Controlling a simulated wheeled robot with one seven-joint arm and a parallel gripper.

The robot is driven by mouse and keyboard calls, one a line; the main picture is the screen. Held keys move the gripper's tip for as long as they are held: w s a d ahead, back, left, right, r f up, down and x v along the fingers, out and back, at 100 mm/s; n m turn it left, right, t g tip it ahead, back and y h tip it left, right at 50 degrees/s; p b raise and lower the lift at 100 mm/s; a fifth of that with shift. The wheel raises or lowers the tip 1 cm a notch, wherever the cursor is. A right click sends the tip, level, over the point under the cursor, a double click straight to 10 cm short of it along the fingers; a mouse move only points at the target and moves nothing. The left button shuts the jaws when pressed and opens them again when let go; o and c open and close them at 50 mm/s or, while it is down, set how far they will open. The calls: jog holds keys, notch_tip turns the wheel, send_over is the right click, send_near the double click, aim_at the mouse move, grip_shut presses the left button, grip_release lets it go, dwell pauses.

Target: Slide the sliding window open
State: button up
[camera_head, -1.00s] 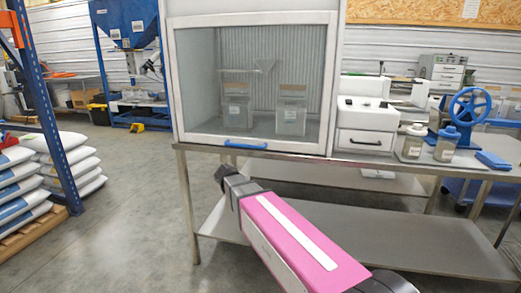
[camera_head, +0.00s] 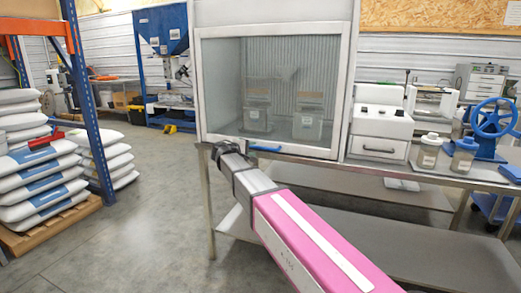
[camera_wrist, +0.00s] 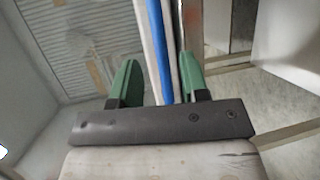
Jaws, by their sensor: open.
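The sliding window (camera_head: 225,85) is a clear pane in a pale frame on the front of a grey cabinet. It is down, with its lower edge near the cabinet's base. Its blue handle (camera_head: 266,149) runs along the lower edge. My gripper (camera_head: 224,150) is in front of the window's lower edge, by the handle's left part. In the wrist view, the green fingers of my gripper (camera_wrist: 160,68) are open. The blue handle bar (camera_wrist: 161,45) runs between them, closer to the right finger. I cannot tell whether either finger touches it.
The cabinet stands on a metal table (camera_head: 330,160) with a lower shelf. Two containers stand behind the pane. A white machine (camera_head: 380,125), two jars and a blue wheel (camera_head: 490,118) stand to the right. Stacked sacks (camera_head: 30,145) and a blue rack post are left. Open floor lies between.

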aim_at(259, 148)
jog(key=x, duration=0.5)
jog(key=shift+w+d+f, duration=0.1)
jog(key=shift+w+d, duration=0.15)
jog(key=shift+w, duration=0.05)
grip_shut()
